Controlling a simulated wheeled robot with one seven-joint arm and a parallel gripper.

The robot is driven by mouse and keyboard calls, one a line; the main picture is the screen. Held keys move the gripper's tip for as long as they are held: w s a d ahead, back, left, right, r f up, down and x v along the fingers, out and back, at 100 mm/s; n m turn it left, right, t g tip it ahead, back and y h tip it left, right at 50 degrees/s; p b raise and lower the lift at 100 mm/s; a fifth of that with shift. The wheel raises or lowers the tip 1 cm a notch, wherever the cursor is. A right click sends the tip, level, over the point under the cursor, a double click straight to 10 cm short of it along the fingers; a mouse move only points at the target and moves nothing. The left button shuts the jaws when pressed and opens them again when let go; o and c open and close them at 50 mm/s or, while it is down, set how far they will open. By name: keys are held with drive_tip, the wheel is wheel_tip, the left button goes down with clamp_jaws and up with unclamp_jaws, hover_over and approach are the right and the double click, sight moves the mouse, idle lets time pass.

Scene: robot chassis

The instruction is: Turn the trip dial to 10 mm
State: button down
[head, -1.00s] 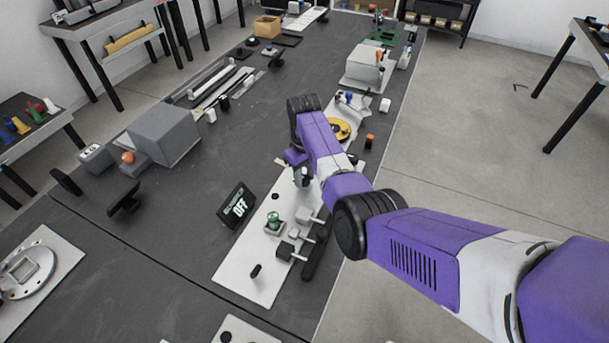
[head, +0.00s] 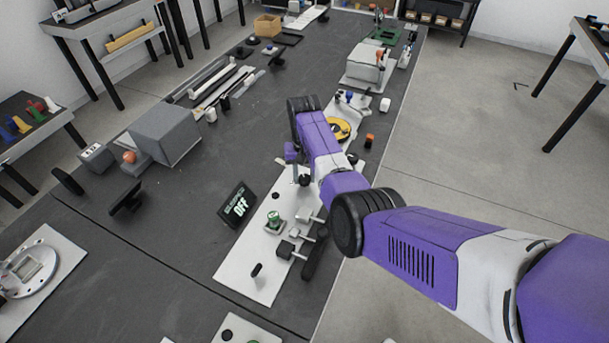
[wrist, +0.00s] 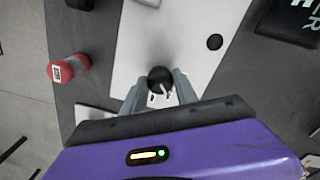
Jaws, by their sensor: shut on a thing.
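The trip dial is a round black knob (wrist: 159,77) on a white panel (wrist: 205,25), seen in the wrist view. My gripper (wrist: 160,84) is shut on this knob, with one grey finger on each side of it. White marks show just below the knob between the fingers, too small to read. In the head view, my wrist hides most of the grip, and the panel (head: 236,271) reaches out from under my arm. A tilted black display (head: 238,206) beside the panel reads "OFF"; its setting line is too small to read.
A green button (head: 273,217) and several black-ended levers (head: 285,249) stand on the near part of the panel. A black round spot (wrist: 215,41) and a red cylinder (wrist: 68,67) lie near my gripper.

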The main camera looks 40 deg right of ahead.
sight(304, 178)
idle(0.4)
drive_tip(key=c, duration=0.9)
unclamp_jaws()
drive_tip(key=shift+c, duration=0.2)
drive_tip(key=shift+r, duration=3.95)
